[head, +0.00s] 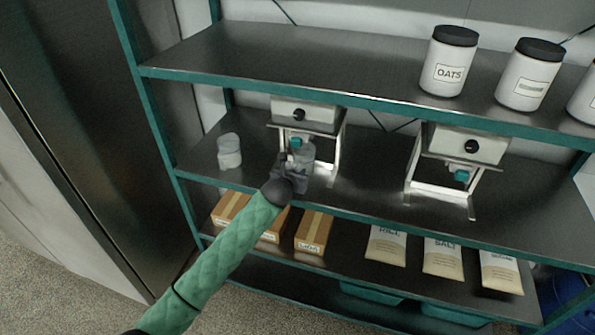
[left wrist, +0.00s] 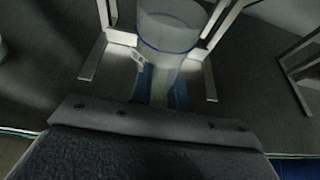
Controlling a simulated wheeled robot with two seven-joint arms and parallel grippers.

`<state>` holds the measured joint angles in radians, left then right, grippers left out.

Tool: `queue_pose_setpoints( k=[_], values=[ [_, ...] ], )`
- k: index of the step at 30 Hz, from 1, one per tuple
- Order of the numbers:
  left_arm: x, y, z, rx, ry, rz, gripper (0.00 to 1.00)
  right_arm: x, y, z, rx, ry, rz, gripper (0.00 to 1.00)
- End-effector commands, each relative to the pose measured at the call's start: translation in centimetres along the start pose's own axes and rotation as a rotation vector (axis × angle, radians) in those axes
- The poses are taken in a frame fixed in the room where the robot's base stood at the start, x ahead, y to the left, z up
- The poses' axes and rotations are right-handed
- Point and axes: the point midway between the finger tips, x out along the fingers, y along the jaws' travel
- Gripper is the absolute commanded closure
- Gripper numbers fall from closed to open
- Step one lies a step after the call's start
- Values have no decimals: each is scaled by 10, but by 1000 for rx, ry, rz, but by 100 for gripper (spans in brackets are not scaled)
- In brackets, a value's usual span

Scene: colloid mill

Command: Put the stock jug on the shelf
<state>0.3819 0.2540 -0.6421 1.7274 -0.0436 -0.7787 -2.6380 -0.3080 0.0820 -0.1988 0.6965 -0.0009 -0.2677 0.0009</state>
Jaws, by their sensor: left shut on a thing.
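My left gripper (head: 291,172) is shut on a clear jug (head: 304,152) in front of the left mill, at the middle shelf (head: 375,178). In the left wrist view the jug (left wrist: 168,32) has a blue line round it and stands between the mill's legs, with the blue fingers (left wrist: 160,92) of my gripper at its near side. Whether its base touches the shelf is hidden. A second pale, translucent jug (head: 229,152) stands on the same shelf to the left. I see no label telling which is the stock jug. My right gripper is not in view.
The left mill (head: 305,112) and right mill (head: 466,143) stand on the middle shelf, with bare shelf between them. White oats jar (head: 447,62) and other jars stand on the top shelf (head: 290,62). Boxes (head: 313,232) and bags (head: 443,258) fill the shelf below.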

Motion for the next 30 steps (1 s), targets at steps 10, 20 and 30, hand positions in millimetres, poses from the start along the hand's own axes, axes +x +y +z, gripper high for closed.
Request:
queue_pose_setpoints(
  k=[10, 20, 30],
  values=[
    [1, 0, -2, 0, 0, 0, 71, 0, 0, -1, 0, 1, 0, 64],
    [1, 0, -2, -1, 0, 0, 61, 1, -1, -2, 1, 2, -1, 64],
    [-32, 0, -3, 2, -2, 0, 61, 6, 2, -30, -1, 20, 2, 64]
  ],
)
